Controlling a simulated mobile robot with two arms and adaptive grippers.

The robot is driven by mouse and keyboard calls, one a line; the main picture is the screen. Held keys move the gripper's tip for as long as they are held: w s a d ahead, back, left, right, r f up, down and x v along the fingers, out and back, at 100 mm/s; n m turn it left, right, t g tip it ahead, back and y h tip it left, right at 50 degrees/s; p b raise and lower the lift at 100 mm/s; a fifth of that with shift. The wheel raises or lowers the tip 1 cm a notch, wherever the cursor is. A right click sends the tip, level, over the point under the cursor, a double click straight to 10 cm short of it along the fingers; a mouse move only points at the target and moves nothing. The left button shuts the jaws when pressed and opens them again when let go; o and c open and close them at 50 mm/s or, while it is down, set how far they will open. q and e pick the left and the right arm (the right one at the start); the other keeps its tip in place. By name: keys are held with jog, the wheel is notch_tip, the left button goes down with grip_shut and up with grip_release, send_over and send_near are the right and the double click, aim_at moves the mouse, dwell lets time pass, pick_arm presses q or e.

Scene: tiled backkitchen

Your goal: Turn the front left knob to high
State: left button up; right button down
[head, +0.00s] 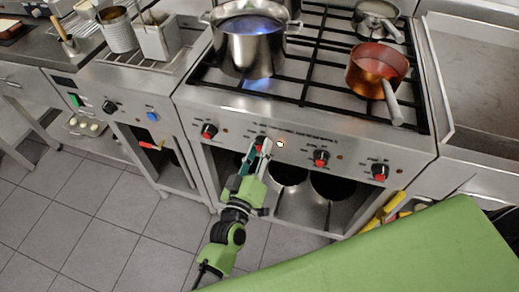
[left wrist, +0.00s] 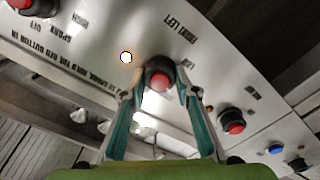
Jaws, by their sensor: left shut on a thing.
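The front left knob (left wrist: 160,76) is black with a red face, on the steel stove panel below an upside-down "FRONT LEFT" label. In the head view this knob (head: 260,141) is second from the left in the row, partly hidden by my fingers. My left gripper (head: 257,150) reaches up to it from below. In the left wrist view my left gripper (left wrist: 161,82) has one finger on each side of the knob, shut on it. I cannot read the knob's exact setting. A small indicator light (head: 281,143) beside it glows. My right gripper is not in view.
A steel pot (head: 248,50) stands on the front left burner, with blue flame showing below. A copper pan (head: 376,68) stands at right, its handle over the front edge. Other red-faced knobs flank mine, including one at left (head: 209,131) and one at right (head: 321,157).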

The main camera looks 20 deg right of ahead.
pick_arm(q)
jog(key=shift+n, duration=1.5)
jog(key=o, duration=1.1)
jog(key=shift+s+a, duration=0.1)
jog(key=v, duration=1.1)
jog(key=shift+s+a, duration=0.25)
jog(key=shift+s, duration=0.05)
